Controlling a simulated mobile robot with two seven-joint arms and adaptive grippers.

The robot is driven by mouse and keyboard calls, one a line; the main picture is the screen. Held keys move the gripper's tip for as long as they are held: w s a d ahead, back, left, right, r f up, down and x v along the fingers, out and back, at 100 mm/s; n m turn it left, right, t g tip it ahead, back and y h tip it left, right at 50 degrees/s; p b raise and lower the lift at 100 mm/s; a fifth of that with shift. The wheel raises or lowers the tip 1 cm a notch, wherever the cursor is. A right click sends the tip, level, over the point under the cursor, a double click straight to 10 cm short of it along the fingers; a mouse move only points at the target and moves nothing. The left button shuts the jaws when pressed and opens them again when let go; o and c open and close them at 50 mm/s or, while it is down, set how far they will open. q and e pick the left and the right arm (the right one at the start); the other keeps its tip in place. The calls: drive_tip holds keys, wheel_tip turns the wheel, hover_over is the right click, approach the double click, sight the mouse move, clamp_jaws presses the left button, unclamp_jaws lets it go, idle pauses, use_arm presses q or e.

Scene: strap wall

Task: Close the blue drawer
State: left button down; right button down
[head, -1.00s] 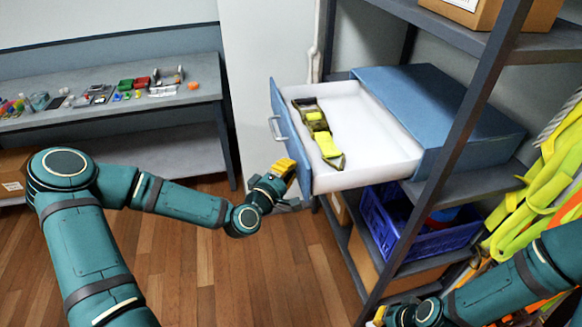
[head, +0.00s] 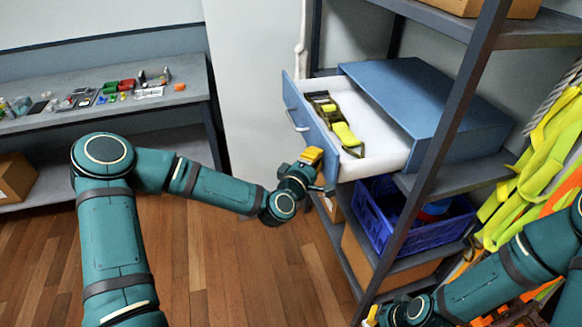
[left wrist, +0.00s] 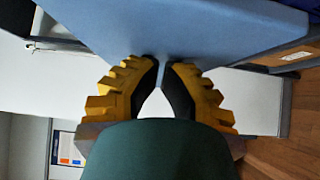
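The blue drawer (head: 312,128) is partly open, sticking out of its blue cabinet (head: 430,95) on the shelf. Its front carries a pale bar handle (head: 294,117). A yellow-and-dark ratchet strap (head: 338,126) lies inside on the white bottom. My left gripper (head: 316,154) is at the lower near corner of the drawer front. In the left wrist view the yellow fingers (left wrist: 163,70) are nearly together, tips against or very close to the blue drawer front (left wrist: 200,35); they look shut. My right gripper (head: 371,316) shows only partly at the bottom edge.
The dark shelf post (head: 425,170) stands in front of the cabinet. A blue crate (head: 400,235) sits on the shelf below. Bright straps (head: 535,170) hang at right. A bench (head: 110,112) with small items stands at left. The floor between is clear.

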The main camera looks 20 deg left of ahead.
use_arm(q)
drive_tip(key=b, duration=0.6)
approach(385, 145)
drive_tip(key=w+r, duration=0.1)
drive_tip(key=r, duration=0.1)
drive_tip(key=w+r, duration=0.2)
drive_tip(key=shift+d, duration=0.15)
drive_tip(key=shift+w+d+r, duration=0.1)
drive_tip(key=shift+w+d, duration=0.25)
drive_tip(key=shift+d, duration=0.1)
